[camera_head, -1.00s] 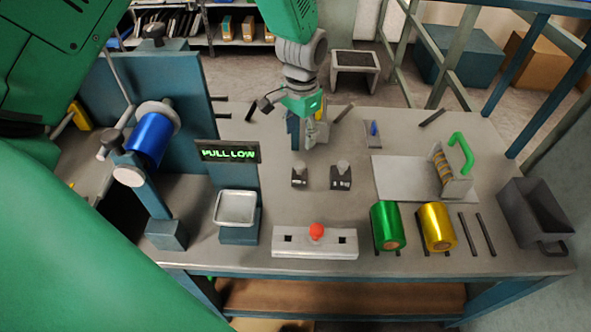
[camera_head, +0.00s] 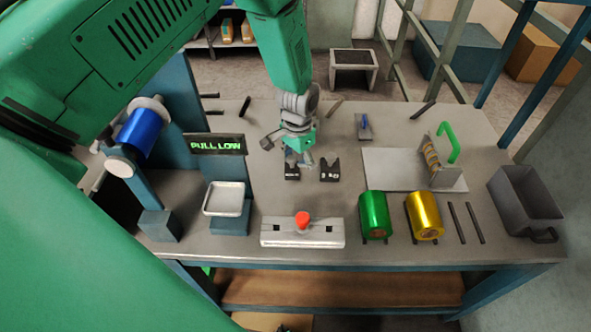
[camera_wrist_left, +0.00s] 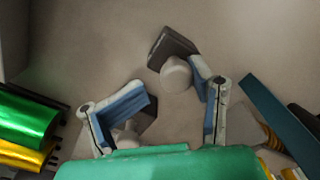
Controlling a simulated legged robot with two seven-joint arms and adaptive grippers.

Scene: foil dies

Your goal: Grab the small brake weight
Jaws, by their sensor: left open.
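Two dark weights with pale round knobs stand on the bench. The left one (camera_head: 292,173) looks slightly smaller than the right one (camera_head: 329,171); their labels are too small to read. My left gripper (camera_head: 298,160) is open over the left weight and partly hides it in the head view. In the left wrist view my left gripper (camera_wrist_left: 178,92) has its jaws apart. One weight (camera_wrist_left: 173,45) lies just beyond the fingertips, its knob close to the right finger. The other weight (camera_wrist_left: 148,112) is partly hidden behind the left finger. My right gripper is out of view.
A white block with a red knob (camera_head: 303,222) stands in front. Green (camera_head: 374,215) and gold (camera_head: 424,216) foil rolls lie to the right. A "PULL LOW" sign (camera_head: 217,144) and a white tray (camera_head: 224,198) stand to the left. A grey bin (camera_head: 525,200) is far right.

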